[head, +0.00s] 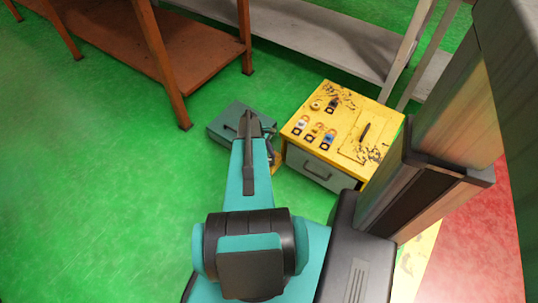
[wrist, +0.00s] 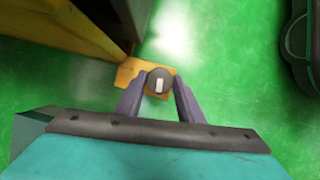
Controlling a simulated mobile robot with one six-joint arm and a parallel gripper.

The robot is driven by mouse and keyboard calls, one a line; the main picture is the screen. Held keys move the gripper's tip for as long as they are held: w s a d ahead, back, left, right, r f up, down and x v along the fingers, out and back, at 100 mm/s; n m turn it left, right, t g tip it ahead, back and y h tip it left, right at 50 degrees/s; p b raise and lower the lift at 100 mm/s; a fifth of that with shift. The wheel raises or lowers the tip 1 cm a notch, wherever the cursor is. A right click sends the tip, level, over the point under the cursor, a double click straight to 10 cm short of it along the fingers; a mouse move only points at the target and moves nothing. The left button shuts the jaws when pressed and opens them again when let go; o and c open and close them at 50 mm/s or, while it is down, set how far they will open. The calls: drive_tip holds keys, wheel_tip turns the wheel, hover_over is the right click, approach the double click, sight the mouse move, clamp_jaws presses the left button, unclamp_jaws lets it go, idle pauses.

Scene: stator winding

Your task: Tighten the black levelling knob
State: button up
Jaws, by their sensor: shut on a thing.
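The black levelling knob (wrist: 159,80) shows in the wrist view as a round dark disc with a pale rectangular mark on top. It sits over a small yellow-orange foot plate (wrist: 126,74) at floor level. My gripper (wrist: 158,88) has its two grey fingers on either side of the knob, shut on it. In the head view my teal arm hides the knob and the fingertips. The yellow-topped cabinet (head: 325,125) stands just right of the arm's end.
A grey-teal case (head: 228,122) lies on the floor by my arm's end. A brown bench (head: 190,60) and a grey shelf (head: 320,42) stand behind. Green floor on the left is clear.

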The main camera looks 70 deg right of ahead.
drive_tip(key=m+y+p, duration=0.1)
drive_tip(key=m, duration=0.2)
drive_tip(key=m+t+y+p, duration=0.1)
drive_tip(key=m+p, duration=0.1)
drive_tip(key=m, duration=0.1)
drive_tip(key=shift+s+d+r, duration=0.15)
drive_tip(key=shift+d+r, duration=0.05)
idle(0.4)
drive_tip(key=o, duration=1.1)
drive_tip(key=shift+c, duration=0.2)
drive_tip(key=p+v, duration=0.2)
drive_tip(key=v, duration=1.1)
drive_tip(key=shift+d+r, duration=0.2)
drive_tip(key=shift+r, duration=0.15)
